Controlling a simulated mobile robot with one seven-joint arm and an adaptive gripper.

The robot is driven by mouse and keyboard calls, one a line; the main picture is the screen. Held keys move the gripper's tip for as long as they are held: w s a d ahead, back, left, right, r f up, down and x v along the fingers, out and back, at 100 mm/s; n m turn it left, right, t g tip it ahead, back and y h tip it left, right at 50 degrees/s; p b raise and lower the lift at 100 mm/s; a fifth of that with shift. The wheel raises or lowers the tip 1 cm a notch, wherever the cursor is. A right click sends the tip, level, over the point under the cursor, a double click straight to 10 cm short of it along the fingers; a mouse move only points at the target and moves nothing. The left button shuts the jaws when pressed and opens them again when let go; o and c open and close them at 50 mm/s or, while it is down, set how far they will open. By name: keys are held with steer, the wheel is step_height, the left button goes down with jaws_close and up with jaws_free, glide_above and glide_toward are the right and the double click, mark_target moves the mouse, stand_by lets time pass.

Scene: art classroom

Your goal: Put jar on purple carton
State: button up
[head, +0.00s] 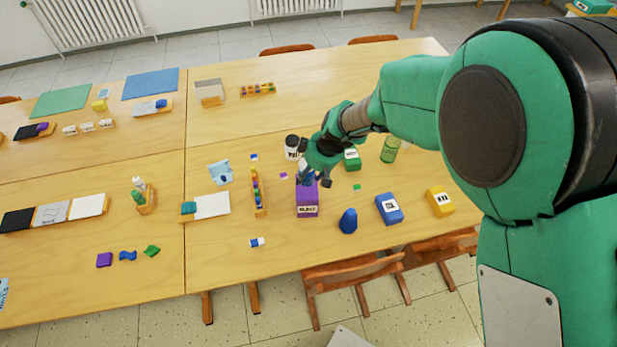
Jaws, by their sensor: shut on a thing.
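The purple carton (307,207) stands on the table with a white label on its near face. My gripper (311,180) points down right over its top, at the back. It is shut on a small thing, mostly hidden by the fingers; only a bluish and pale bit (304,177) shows. I take this to be the jar, but its shape is not clear. I cannot tell whether it touches the carton's top. A white jar with a dark lid (292,148) stands just behind and left of my gripper, and a green jar (390,149) stands to the right.
A green box (352,159) is close right of my gripper. The table's front edge is near; chairs are below.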

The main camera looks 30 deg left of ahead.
mark_target(309, 178)
steer(key=shift+f+b, duration=0.3)
steer(key=shift+f, duration=1.2)
steer(key=shift+f, duration=0.15)
steer(key=o, duration=1.5)
steer(key=shift+c, duration=0.2)
steer(key=p+v, duration=0.2)
steer(key=v, duration=1)
steer(key=shift+r, duration=0.2)
